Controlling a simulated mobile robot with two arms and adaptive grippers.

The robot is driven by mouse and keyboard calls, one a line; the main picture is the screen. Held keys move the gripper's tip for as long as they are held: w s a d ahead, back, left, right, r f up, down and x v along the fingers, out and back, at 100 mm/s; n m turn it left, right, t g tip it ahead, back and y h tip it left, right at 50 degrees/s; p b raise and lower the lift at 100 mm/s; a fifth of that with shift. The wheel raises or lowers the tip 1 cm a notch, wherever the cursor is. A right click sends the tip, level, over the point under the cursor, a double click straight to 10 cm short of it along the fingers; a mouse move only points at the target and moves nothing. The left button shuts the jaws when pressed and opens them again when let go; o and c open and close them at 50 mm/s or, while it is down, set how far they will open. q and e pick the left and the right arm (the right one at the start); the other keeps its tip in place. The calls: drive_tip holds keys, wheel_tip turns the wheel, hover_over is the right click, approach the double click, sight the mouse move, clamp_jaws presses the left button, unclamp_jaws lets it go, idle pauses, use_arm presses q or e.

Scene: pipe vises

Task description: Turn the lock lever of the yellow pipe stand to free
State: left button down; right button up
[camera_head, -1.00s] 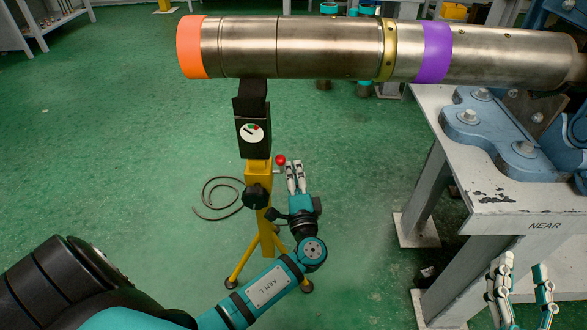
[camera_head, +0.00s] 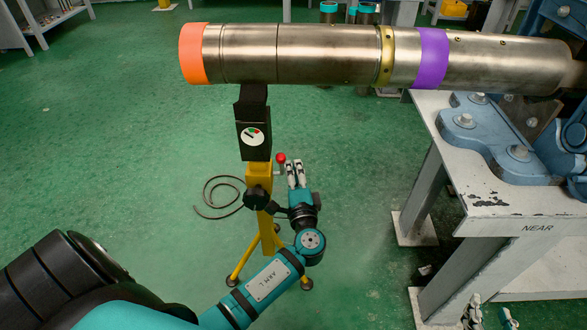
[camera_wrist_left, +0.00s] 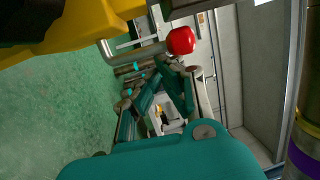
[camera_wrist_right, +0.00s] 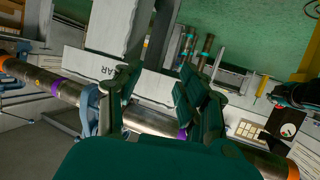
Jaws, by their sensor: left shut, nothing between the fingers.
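The yellow pipe stand (camera_head: 258,172) stands on the floor under the pipe's orange end. Its lock lever ends in a red knob (camera_head: 281,158), at the stand's right side. In the left wrist view the knob (camera_wrist_left: 181,41) sits on a grey bent lever rod (camera_wrist_left: 130,52) beside the yellow post. My left gripper (camera_head: 297,166) is shut and empty, just right of the knob. Whether its fingers touch the knob or lever, I cannot tell. My right gripper (camera_wrist_right: 157,100) is open and empty; only its tips show at the bottom right of the head view.
A long steel pipe (camera_head: 330,55) with orange and purple bands crosses above the stand. A black head with a round dial (camera_head: 254,136) and a black side knob (camera_head: 257,198) are on the stand. A grey bench (camera_head: 510,205) with blue vise parts (camera_head: 480,130) stands right.

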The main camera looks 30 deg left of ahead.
drive_tip(key=shift+s+d+f+g, duration=0.3)
drive_tip(key=shift+s+f+g, duration=0.3)
drive_tip(key=shift+f, duration=0.25)
drive_tip(key=shift+s+f, duration=0.1)
drive_tip(key=shift+f, duration=0.1)
drive_tip(key=shift+d+h, duration=0.1)
drive_tip(key=shift+h, duration=0.2)
idle(1.1)
